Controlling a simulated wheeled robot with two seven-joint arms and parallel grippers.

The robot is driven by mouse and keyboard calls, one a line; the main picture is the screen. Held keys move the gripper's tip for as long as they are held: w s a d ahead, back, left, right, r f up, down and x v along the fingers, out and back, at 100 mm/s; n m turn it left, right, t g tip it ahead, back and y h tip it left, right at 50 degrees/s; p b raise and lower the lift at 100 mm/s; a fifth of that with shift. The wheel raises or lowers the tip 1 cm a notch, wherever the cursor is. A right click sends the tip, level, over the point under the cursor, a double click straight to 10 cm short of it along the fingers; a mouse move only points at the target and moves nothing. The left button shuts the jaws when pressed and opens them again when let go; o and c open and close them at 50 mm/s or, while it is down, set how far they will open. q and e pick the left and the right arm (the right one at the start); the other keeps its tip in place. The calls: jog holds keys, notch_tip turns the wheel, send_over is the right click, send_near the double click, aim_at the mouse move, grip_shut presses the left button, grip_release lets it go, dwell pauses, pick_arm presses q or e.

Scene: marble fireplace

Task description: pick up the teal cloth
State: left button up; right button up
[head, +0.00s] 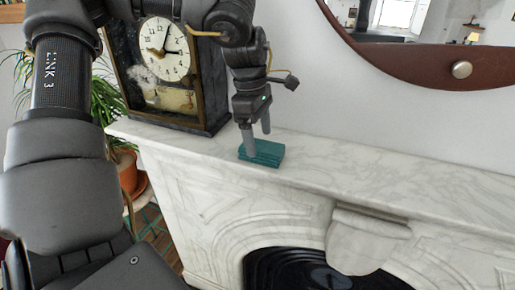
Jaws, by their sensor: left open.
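The teal cloth (264,154) lies as a small folded block on the white marble mantel, near its front edge and to the right of the clock. My left gripper (258,141) points down at the cloth from above, with its fingers apart. One finger is in front of the cloth's left part and the other is near its back edge. I cannot tell whether the fingers touch it. My right gripper is not in view.
A dark-framed clock (165,49) stands on the mantel (370,185) close to the left of my gripper. A round brown-framed mirror (430,67) hangs on the wall at right. The mantel right of the cloth is clear. A potted plant (124,168) is at left.

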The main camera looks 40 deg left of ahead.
aim_at(261, 146)
pick_arm(q)
jog(key=f, duration=0.2)
jog(key=f+p, duration=0.1)
jog(key=shift+w+d, duration=0.2)
jog(key=shift+w, duration=0.1)
jog(key=shift+f, duration=0.3)
jog(key=shift+s, duration=0.1)
jog(key=shift+c, duration=0.6)
jog(key=c, duration=0.9)
